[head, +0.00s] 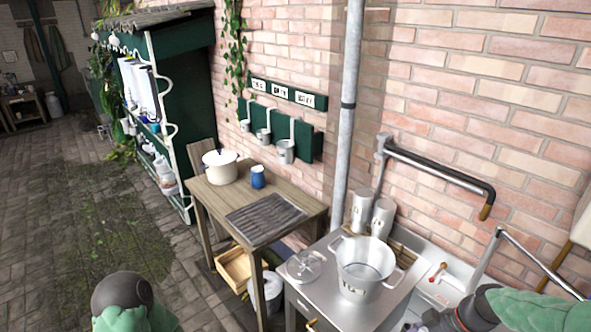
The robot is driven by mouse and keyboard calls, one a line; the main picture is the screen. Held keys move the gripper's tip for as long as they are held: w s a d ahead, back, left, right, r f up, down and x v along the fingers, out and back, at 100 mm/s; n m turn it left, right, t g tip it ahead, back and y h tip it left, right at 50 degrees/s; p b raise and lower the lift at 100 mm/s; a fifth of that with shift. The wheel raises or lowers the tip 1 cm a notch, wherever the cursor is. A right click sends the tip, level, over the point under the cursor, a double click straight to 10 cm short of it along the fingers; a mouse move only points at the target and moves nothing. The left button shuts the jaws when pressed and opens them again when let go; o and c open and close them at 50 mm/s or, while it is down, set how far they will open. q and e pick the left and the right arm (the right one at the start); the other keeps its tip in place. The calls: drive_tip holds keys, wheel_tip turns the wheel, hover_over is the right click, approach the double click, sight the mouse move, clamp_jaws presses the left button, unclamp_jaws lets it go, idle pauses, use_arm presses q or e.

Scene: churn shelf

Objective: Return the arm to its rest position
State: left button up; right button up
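Part of my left arm (132,300), with a dark rounded joint and green covering, shows at the bottom left edge over the paved floor. Part of my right arm (530,308), green with a dark joint, comes in at the bottom right, in front of the sink area. Neither gripper's fingers show; both lie outside the picture or are hidden. A metal pail (366,268) with two side handles stands upright on the metal counter (318,300), with a clear lid (304,266) lying to its left.
A wooden table (208,194) holds a cream pot (220,166), a blue cup (258,177) and a dark slatted mat (265,214). A black-sleeved pipe (440,170) juts from the brick wall above the sink (440,284). A green shelf (186,90) stands left. Paved floor (75,220) is open at left.

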drive_tip(key=s+a+f+m+g+h+b, duration=0.15)
drive_tip(key=a+f, duration=0.35)
drive_tip(key=f, duration=0.6)
drive_tip(key=a+f+m+t+b, duration=0.1)
drive_tip(key=a+f+m+b, duration=0.25)
drive_tip(key=f, duration=0.65)
drive_tip(key=s+a+f+m+b, duration=0.1)
drive_tip(key=s+a+f+m, duration=0.1)
drive_tip(key=s+a+f, duration=0.2)
drive_tip(key=s+a+f+m+b, duration=0.2)
drive_tip(key=s+a+f, duration=0.3)
drive_tip(key=f, duration=0.5)
drive_tip(key=shift+a+f+m, duration=0.25)
drive_tip(key=shift+a+m, duration=0.25)
drive_tip(key=shift+a, duration=0.75)
